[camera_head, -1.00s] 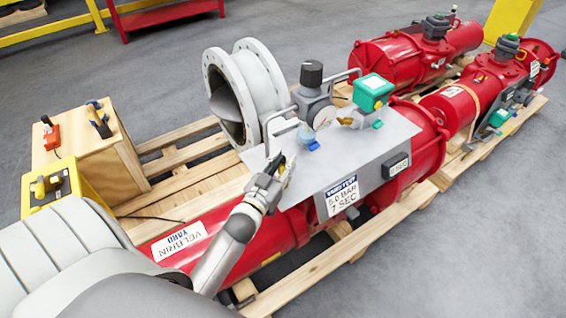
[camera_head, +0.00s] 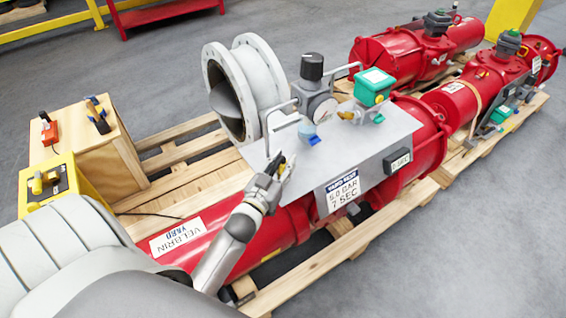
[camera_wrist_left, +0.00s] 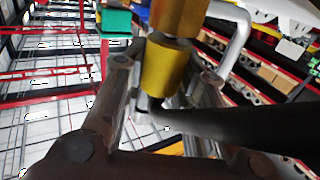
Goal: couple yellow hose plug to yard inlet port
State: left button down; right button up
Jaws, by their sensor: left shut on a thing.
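My left gripper (camera_head: 279,168) is low in front of the grey panel (camera_head: 385,125) of the red valve actuator. In the left wrist view its fingers (camera_wrist_left: 163,82) are closed around the yellow hose plug (camera_wrist_left: 166,68), with a dark hose (camera_wrist_left: 240,125) beside it. A brass-coloured fitting (camera_wrist_left: 180,18) lies end to end with the plug at the top. I cannot tell whether the two are joined or only lined up. The plug is hidden or too small to make out in the head view. The inlet port cannot be picked out for certain there. My right gripper is not in view.
A green-topped box (camera_head: 375,85), a dark-knobbed regulator (camera_head: 312,75) and bent grey tube handles stand on the panel near the gripper. A large grey flange (camera_head: 240,90) is behind. A wooden crate (camera_head: 85,140) and yellow case (camera_head: 60,180) stand left. Grey floor is open at lower right.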

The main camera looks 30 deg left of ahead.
pick_arm(q)
jog(key=shift+f, duration=0.25)
jog(key=c, duration=1.1)
grip_release()
jog(key=shift+s, duration=0.1)
jog(key=s, duration=0.4)
jog(key=s+d, duration=0.1)
jog(key=s, duration=0.6)
jog(key=shift+s+d, duration=0.3)
jog(key=shift+s, duration=0.1)
jog(key=shift+f, duration=0.1)
